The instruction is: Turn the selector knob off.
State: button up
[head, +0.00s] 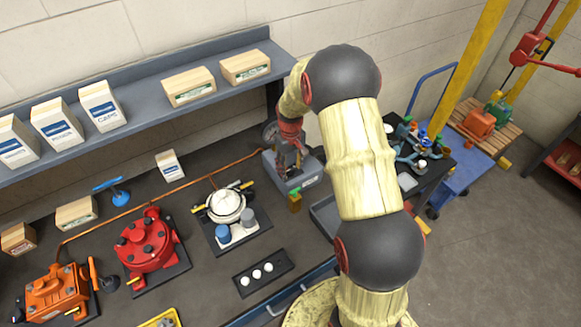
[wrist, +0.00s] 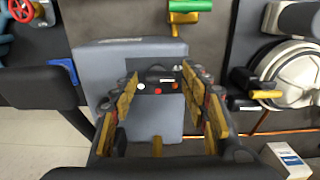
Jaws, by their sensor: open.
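A grey control box (head: 290,170) stands on the workbench near its right end. In the wrist view the same box (wrist: 125,52) lies ahead of my gripper (wrist: 160,76). My gripper is open, with a yellow-padded finger on each side of a small dark panel (wrist: 155,88) on the box. The panel carries a pale mark and small red round spots. I cannot make out the selector knob or its setting clearly. Nothing shows between the fingers. In the head view my gripper (head: 290,143) is over the box, partly hidden by my arm.
A green and yellow piece (head: 295,200) is at the box's front edge. A white round unit (head: 227,206) and a red motor (head: 147,243) stand to the left. A shelf (head: 150,105) with cartons runs behind. A cart (head: 440,165) with tools stands to the right.

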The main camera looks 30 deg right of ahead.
aim_at(291, 169)
dwell(0.3)
notch_tip(291, 169, up, 12)
dwell(0.5)
dwell(0.4)
jog(key=s+a+r+t+b, duration=0.2)
jog(key=s+a+b, duration=0.5)
jog(key=s, duration=0.7)
jog(key=s+a+r+t+b, duration=0.3)
jog(key=s+a+b, duration=0.4)
jog(key=s, duration=0.7)
jog(key=shift+a+m+t, duration=0.3)
jog(key=shift+a, duration=0.9)
jog(key=shift+a, duration=0.1)
